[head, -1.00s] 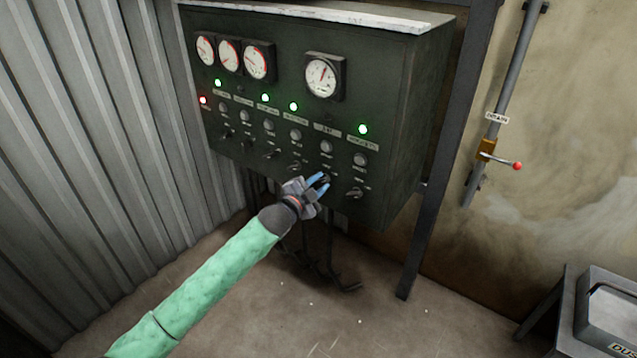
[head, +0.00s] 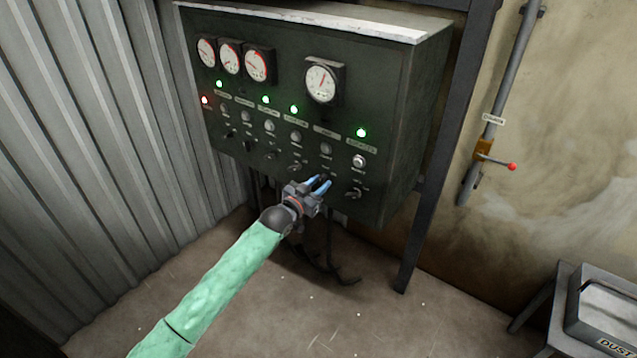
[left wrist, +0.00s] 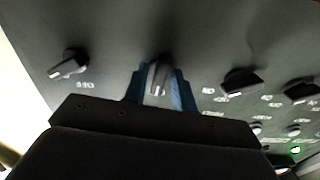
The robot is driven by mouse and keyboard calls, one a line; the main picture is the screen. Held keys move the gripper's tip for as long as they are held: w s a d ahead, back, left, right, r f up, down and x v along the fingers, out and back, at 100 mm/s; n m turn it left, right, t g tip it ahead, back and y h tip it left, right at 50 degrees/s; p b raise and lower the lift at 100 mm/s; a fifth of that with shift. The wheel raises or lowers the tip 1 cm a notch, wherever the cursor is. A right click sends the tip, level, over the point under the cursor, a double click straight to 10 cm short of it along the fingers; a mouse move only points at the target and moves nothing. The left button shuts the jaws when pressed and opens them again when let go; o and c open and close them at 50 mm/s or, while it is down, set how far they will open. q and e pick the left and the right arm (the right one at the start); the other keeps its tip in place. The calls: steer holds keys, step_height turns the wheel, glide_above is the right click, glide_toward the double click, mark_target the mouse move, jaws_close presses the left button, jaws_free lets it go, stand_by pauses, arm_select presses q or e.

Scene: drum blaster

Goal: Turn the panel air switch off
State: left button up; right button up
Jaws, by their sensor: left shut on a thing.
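The dark green control panel (head: 300,65) has a row of rotary knobs along its lower front. My left gripper (head: 320,185) is at the second knob from the right, below a short, blurred label (head: 326,132). In the left wrist view its blue fingertips (left wrist: 162,88) stand on both sides of this switch knob (left wrist: 159,75) and are shut on it. The knob's pale mark points down in that view, while the neighbouring knob (left wrist: 70,64) is slanted. In the head view the gripper mostly hides the held knob. My right gripper is not in view.
The rightmost knob (head: 354,194) is close beside the gripper. Several green lamps (head: 361,132) and a red lamp (head: 205,100) are lit. A pipe valve with a red-tipped lever (head: 511,166) is on the right wall. A grey bin (head: 600,310) stands at lower right.

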arm_select(q)
steer(key=shift+n, duration=0.4)
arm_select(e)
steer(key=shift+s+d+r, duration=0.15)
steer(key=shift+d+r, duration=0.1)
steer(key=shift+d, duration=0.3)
arm_select(q)
steer(key=o, duration=0.7)
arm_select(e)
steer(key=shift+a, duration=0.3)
